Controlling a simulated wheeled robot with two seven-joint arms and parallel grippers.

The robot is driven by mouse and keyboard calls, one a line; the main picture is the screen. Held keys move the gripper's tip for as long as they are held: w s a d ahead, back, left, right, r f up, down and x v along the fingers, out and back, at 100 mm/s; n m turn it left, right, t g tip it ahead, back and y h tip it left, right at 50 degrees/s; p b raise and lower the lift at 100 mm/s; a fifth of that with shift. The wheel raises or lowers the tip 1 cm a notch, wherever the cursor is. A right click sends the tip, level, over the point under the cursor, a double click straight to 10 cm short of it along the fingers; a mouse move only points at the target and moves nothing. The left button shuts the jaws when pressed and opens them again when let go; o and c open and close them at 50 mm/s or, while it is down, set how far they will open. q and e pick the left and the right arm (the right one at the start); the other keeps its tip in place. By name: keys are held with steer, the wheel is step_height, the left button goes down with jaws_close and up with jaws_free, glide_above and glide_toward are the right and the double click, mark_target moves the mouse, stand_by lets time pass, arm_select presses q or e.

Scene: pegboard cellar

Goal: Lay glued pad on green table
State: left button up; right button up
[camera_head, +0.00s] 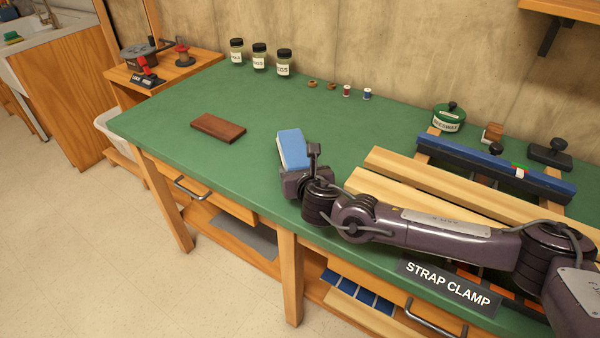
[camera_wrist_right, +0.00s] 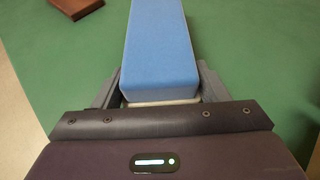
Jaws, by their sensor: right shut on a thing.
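The glued pad is a blue block (camera_head: 293,149) with a pale layer along its underside. My right gripper (camera_head: 300,170) is shut on its near end, over the front part of the green table (camera_head: 250,110). In the right wrist view the blue pad (camera_wrist_right: 160,50) sits between the two grey fingers (camera_wrist_right: 160,88) and points away over the green top (camera_wrist_right: 240,40). I cannot tell whether the pad touches the table. My left gripper is not in view.
A brown wooden block (camera_head: 218,127) lies left of the pad. Jars (camera_head: 259,57) and spools (camera_head: 346,91) stand at the back. Pale boards (camera_head: 430,200) and a dark blue bar (camera_head: 500,165) lie to the right. Green table around the pad is clear.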

steer(key=shift+f, duration=0.3)
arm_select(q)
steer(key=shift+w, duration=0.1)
arm_select(e)
steer(key=o, duration=1.1)
steer(key=shift+f, duration=0.1)
steer(key=shift+c, duration=0.2)
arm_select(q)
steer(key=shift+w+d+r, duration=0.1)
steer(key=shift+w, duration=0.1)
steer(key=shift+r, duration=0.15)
